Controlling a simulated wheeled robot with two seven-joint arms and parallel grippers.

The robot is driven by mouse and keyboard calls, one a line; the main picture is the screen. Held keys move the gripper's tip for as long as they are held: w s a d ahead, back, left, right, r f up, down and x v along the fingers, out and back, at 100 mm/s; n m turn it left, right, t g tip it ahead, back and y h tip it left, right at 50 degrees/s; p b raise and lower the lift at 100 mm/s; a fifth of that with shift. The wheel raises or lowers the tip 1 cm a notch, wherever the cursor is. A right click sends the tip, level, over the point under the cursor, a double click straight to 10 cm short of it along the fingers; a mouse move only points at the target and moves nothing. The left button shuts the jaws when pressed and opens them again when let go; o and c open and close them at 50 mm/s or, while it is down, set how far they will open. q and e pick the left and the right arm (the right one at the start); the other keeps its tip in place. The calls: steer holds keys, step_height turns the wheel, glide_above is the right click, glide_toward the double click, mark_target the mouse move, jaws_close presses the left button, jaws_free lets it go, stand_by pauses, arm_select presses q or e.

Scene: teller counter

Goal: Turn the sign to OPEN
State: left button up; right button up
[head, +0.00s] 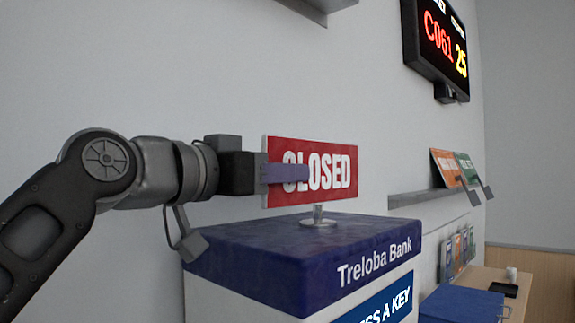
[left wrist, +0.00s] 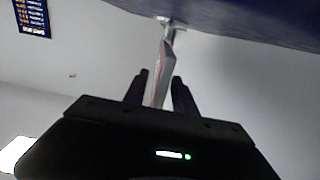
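The sign (head: 332,178) is a red board reading CLOSED in white, upright on a short metal stand (head: 318,218) on top of a blue-topped box. My left gripper (head: 287,174) is at the sign's left edge, with one purple finger across the front over the first letters. In the left wrist view the sign (left wrist: 161,65) shows edge-on between the two fingers of my left gripper (left wrist: 160,76). The fingers are apart, with small gaps seeming to show beside the board. The sign's back is hidden in the head view. My right gripper is not in view.
The box with the blue top (head: 270,245) reads Treloba Bank. A wall shelf (head: 420,198) with leaflets is to the right, and a red-digit display (head: 440,42) hangs above. A lower counter (head: 520,290) is at right. Bare wall lies behind the sign.

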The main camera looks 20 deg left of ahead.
arm_select(q)
steer(key=shift+w+d, duration=0.25)
steer(key=shift+w, duration=0.4)
jaws_close()
stand_by(1.0)
